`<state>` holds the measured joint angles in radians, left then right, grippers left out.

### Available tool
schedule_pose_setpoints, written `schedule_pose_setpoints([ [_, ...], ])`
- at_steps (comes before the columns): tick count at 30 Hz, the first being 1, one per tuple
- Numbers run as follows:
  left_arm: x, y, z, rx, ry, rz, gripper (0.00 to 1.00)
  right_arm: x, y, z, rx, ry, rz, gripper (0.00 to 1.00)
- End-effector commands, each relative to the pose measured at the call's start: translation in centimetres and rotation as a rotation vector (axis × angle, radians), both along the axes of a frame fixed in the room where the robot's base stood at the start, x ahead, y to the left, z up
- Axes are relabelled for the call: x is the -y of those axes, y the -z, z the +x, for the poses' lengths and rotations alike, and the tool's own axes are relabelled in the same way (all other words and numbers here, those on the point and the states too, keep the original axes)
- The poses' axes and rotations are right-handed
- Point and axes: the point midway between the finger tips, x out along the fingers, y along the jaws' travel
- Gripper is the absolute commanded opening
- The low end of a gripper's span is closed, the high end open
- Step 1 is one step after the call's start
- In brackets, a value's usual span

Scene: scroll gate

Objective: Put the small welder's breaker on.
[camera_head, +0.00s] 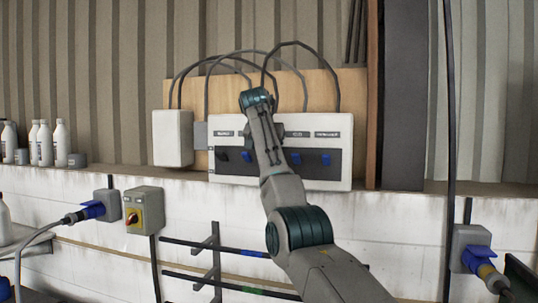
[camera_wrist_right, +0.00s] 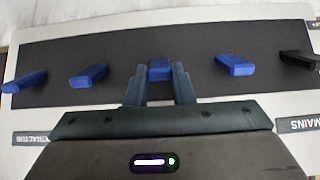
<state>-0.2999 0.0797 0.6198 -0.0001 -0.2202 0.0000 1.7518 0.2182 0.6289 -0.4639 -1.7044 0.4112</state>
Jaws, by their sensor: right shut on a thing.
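The white breaker panel (camera_head: 326,179) hangs on the wall and has a dark strip (camera_wrist_right: 120,48) with a row of levers. In the right wrist view one lever is black (camera_wrist_right: 300,60) and several are blue. My right gripper (camera_wrist_right: 160,74) is shut around the middle blue lever (camera_wrist_right: 160,66), between its two fingers. In the head view my arm hides this lever and the fingertips. Other blue levers (camera_head: 245,157) (camera_head: 296,158) (camera_head: 325,159) stay clear of the arm. Whether the held lever is up or down I cannot tell. The small labels above the levers are mostly unreadable. My left gripper is out of view.
Below, a ledge holds white bottles (camera_head: 60,143) at the left. A switch box with a red and yellow knob (camera_head: 133,211) and blue plugs (camera_head: 93,210) (camera_head: 476,258) are on the white wall.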

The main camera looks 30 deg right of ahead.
Motion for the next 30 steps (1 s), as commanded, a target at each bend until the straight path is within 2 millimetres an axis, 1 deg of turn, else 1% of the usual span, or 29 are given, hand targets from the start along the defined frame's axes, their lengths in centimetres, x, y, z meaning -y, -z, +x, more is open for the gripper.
schedule_pose_setpoints([
  [19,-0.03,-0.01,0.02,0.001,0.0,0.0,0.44,0.1,-0.13,0.1,-0.02,-0.001,0.024,0.0],
  [20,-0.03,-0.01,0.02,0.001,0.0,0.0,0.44,0.1,-0.13,0.1,-0.02,-0.001,0.024,0.24],
  [21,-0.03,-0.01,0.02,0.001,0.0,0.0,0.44,0.1,-0.14,0.09,-0.02,-0.001,0.024,0.32],
  [23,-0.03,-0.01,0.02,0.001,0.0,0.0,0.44,0.1,-0.14,0.1,-0.02,-0.001,0.024,0.43],
  [30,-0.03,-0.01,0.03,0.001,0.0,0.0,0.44,0.1,-0.13,0.1,-0.02,0.0,0.024,0.44],
])
